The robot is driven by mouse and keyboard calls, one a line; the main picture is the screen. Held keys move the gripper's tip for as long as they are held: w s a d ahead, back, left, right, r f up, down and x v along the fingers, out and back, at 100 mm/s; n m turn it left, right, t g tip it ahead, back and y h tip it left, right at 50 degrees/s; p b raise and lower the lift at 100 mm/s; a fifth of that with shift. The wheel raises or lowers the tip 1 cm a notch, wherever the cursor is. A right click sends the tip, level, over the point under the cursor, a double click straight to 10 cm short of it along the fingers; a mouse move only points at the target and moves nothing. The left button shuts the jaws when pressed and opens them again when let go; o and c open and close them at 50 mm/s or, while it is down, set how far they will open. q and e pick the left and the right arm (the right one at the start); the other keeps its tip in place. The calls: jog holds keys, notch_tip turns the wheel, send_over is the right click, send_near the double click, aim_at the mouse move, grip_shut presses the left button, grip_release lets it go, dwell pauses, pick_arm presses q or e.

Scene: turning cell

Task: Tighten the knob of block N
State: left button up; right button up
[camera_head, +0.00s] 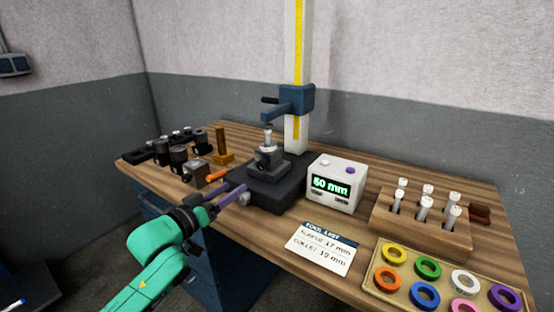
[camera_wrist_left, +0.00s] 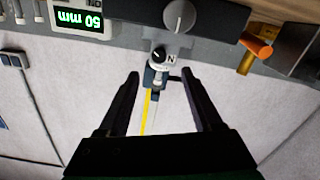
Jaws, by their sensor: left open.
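Block N (camera_wrist_left: 171,60), a grey block marked with an N, shows in the left wrist view with a round black knob (camera_wrist_left: 158,54) bearing a pale mark. In the head view the grey block (camera_head: 267,162) sits on a black base (camera_head: 275,193) with a metal cylinder standing above it. A grey round knob (camera_wrist_left: 180,15) is on the base's front; it also shows in the head view (camera_head: 243,199). My left gripper (camera_head: 236,187) is open and empty in front of the base. In the wrist view its fingertips (camera_wrist_left: 161,74) are apart. My right gripper is not in view.
A display box (camera_head: 336,184) stands right of the base, with a card (camera_head: 322,248) in front. A wooden rack (camera_head: 420,222) and a tray of coloured rings (camera_head: 378,284) are at right. An orange-handled block (camera_head: 196,175) and several dark holders (camera_head: 178,156) are at left.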

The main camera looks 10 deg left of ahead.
aim_at(259, 166)
pick_arm(q)
jog(key=x, duration=0.2)
jog(key=r+p+x, duration=0.1)
jog(key=x, duration=0.5)
jog(key=shift+w+r+p, duration=0.15)
jog(key=shift+w+p, duration=0.1)
jog(key=shift+p, duration=0.15)
jog(key=x, duration=0.3)
jog(key=shift+w+d, duration=0.15)
jog(key=shift+w, duration=0.35)
jog(key=shift+d, duration=0.1)
grip_shut()
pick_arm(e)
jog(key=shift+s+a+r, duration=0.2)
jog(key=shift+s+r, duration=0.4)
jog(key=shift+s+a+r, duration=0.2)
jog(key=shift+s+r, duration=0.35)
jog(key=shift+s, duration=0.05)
